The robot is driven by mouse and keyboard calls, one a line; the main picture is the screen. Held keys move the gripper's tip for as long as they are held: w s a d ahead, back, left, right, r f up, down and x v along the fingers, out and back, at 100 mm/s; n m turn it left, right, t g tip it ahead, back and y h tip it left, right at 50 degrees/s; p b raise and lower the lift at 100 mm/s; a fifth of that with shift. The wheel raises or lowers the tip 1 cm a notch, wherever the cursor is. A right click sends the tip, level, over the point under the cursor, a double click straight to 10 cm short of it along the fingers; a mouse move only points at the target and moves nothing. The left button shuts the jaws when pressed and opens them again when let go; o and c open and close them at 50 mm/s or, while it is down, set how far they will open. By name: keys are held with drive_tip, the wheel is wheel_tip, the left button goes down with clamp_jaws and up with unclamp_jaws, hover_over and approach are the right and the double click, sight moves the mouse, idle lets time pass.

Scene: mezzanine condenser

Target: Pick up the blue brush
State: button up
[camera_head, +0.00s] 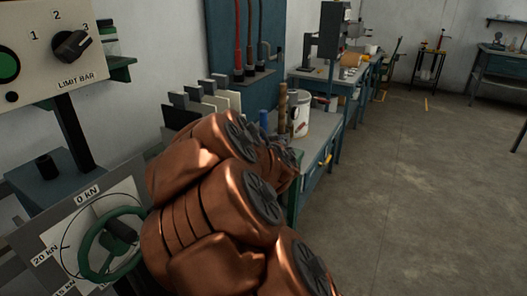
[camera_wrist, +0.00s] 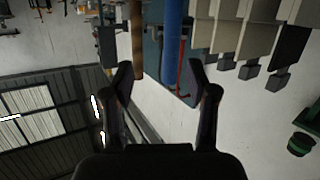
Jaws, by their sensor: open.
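The blue brush shows as a slim blue upright handle (camera_head: 263,122) in the head view, just beyond my copper arm, which hides its lower part. In the wrist view, which looks upside down, a blue shaft (camera_wrist: 172,40) comes in from the top edge and its end lies between my gripper's fingers. My gripper (camera_wrist: 160,76) is open and nothing is held; whether the fingers touch the shaft cannot be told. In the head view my arm mostly hides the gripper.
A brown rod (camera_head: 283,108) stands close beside the blue handle; it also shows by the left finger in the wrist view (camera_wrist: 136,40). A white can (camera_head: 299,112) stands to the right. Pale upright plates (camera_head: 222,95) stand to the left. Open floor (camera_head: 420,190) lies at right.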

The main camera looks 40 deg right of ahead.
sight(264, 129)
drive_tip(key=w+d+t, duration=0.1)
drive_tip(key=d+n+t+y, duration=0.1)
drive_tip(key=t, duration=0.1)
drive_tip(key=w+n+t+b, duration=0.1)
drive_tip(key=shift+w+d+f+t+y, duration=0.25)
drive_tip(key=shift+w+d+t+y, duration=0.05)
drive_tip(key=shift+d+t+y, duration=0.1)
drive_tip(key=shift+w+d+r+p, duration=0.1)
drive_tip(key=shift+w+d+p, duration=0.05)
drive_tip(key=shift+w+p, duration=0.15)
drive_tip(key=shift+p+x, duration=0.7)
drive_tip(key=shift+x, duration=0.1)
drive_tip(key=shift+p+x, duration=0.65)
drive_tip(key=shift+x, duration=2.1)
clamp_jaws()
